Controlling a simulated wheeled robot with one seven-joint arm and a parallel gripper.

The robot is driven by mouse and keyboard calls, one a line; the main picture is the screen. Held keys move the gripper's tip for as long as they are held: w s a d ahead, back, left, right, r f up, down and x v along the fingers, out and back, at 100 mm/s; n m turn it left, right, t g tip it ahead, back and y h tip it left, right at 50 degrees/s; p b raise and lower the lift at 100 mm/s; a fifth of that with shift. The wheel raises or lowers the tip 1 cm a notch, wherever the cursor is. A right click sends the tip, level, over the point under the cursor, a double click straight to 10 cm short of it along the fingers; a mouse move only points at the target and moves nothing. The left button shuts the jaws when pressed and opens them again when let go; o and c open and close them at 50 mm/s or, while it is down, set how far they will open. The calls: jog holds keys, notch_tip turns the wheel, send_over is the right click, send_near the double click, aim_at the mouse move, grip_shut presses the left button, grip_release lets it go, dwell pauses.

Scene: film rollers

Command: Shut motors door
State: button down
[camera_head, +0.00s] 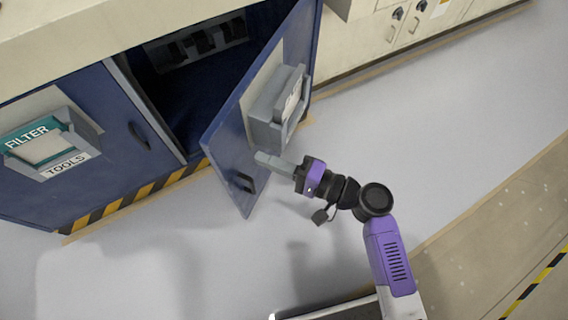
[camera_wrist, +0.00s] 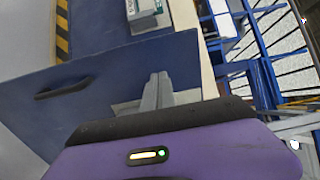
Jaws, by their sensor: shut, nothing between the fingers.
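The open blue cabinet door (camera_head: 236,135) swings out from the dark cabinet opening, with a grey box holder on its outer face (camera_head: 276,105) and a dark handle (camera_head: 243,182) low near its free edge. No label naming it motors is readable. My gripper (camera_head: 262,158) is shut and empty, its fingertips close to the door's outer face, below the box holder. I cannot tell whether they touch it. In the wrist view the door (camera_wrist: 90,85) fills the left, its handle (camera_wrist: 62,88) lies left of my closed fingertips (camera_wrist: 158,78), and the fingers partly hide the box holder.
A shut blue door (camera_head: 110,110) to the left carries a bin labelled FILTER and TOOLS (camera_head: 55,148). Striped black and yellow edging (camera_head: 135,200) runs along the cabinet base. Pale cabinets (camera_head: 405,25) stand at the back right. The grey floor (camera_head: 160,265) in front is clear.

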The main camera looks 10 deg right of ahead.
aim_at(228, 145)
jog(key=x, duration=0.6)
jog(key=shift+w+a, duration=0.2)
jog(key=shift+a, duration=0.15)
